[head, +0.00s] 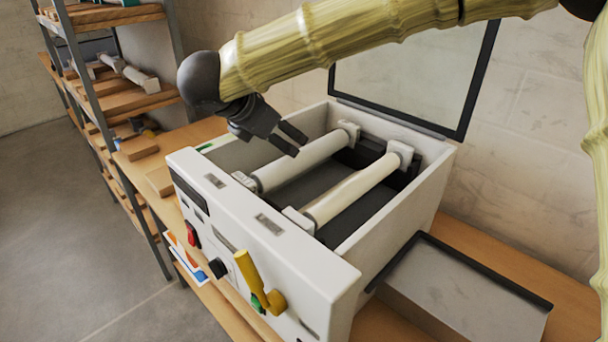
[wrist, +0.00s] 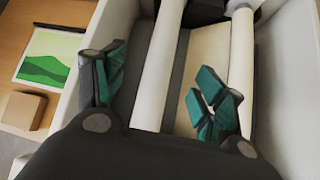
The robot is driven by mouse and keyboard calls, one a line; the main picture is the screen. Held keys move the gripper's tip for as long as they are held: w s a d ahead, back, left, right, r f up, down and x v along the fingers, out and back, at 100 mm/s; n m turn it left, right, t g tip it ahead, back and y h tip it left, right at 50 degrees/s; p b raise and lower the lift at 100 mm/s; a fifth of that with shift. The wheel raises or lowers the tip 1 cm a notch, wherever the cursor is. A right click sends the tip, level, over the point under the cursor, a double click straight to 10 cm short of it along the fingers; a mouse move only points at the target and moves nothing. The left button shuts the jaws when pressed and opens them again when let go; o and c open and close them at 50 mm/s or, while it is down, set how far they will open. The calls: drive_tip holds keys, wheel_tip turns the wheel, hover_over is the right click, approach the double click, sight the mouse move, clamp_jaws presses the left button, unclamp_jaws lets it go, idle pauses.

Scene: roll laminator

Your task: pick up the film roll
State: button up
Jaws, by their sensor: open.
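Two pale rolls lie side by side in the open white laminator (head: 310,295): a whiter left roll (head: 300,161) and a creamier right roll (head: 352,190). Each sits between white end holders; I cannot tell for sure which is the film roll. My gripper (head: 299,144) is open and empty, tilted down over the left roll. In the wrist view, the left roll (wrist: 160,65) runs between the spread teal-padded fingers (wrist: 160,92). The right roll (wrist: 241,60) passes beyond the right finger, which partly hides it.
The laminator's walls enclose the rolls closely. Its raised lid (head: 410,80) stands behind, and a yellow crank (head: 252,278) is at the front. A grey tray (head: 465,290) is at the right. Shelves (head: 90,95) at the left hold another white roll (head: 128,72).

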sight(303, 156)
drive_tip(key=shift+w+f+b, duration=0.1)
drive_tip(key=shift+f+b, duration=0.7)
drive_tip(key=shift+f, duration=0.65)
drive_tip(key=shift+p+x, duration=1.85)
drive_tip(key=shift+x, duration=3.45)
drive_tip(key=shift+d+r, duration=0.1)
drive_tip(key=shift+d, duration=0.05)
drive_tip(key=shift+c, duration=0.3)
drive_tip(key=c, duration=1.4)
drive_tip(key=shift+c, duration=0.3)
drive_tip(key=shift+r, duration=0.15)
